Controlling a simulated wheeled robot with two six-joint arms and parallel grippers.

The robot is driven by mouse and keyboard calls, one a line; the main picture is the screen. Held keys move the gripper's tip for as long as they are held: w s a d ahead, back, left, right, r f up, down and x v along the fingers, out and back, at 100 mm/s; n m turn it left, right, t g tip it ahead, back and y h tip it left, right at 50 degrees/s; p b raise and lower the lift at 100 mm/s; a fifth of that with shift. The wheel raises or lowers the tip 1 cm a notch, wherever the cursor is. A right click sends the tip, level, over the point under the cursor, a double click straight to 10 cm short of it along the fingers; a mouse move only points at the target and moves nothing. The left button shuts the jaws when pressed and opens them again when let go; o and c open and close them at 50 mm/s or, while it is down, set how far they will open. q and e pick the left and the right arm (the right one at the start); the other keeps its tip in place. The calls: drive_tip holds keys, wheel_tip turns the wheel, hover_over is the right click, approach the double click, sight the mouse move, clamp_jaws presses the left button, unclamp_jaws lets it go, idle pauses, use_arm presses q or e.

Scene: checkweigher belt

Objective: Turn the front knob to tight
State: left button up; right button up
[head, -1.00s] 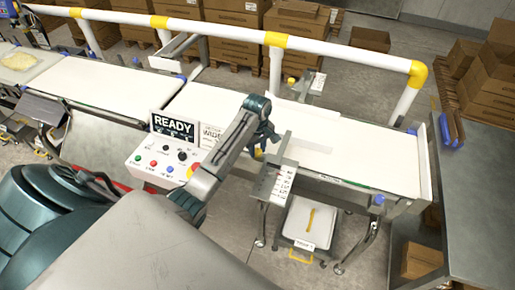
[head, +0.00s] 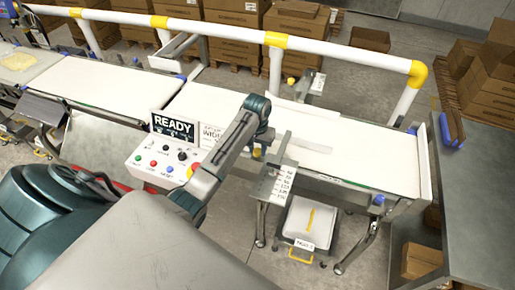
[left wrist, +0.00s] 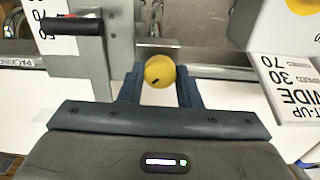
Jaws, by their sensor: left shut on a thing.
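The front knob (left wrist: 159,71) is round and yellow with a dark mark on its face. In the left wrist view it sits between the two fingertips of my left gripper (left wrist: 160,88), which is shut on it. In the head view a bit of the yellow knob (head: 257,153) shows beneath my left wrist, at the near side of the belt. My left gripper (head: 265,138) is largely hidden there by the wrist. I cannot read tight or loose markings on the knob. My right gripper is not in view.
A grey bracket with a number scale (head: 278,182) stands close beside the knob. A control box (head: 160,162) with buttons and a READY display (head: 173,127) is to the left. The white belt (head: 370,170) runs behind. A white bin (head: 308,222) is below.

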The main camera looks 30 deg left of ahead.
use_arm(q)
drive_tip(key=m, duration=0.4)
drive_tip(key=shift+m, duration=2.2)
drive_tip(key=o, duration=1)
drive_tip(key=shift+c, duration=0.2)
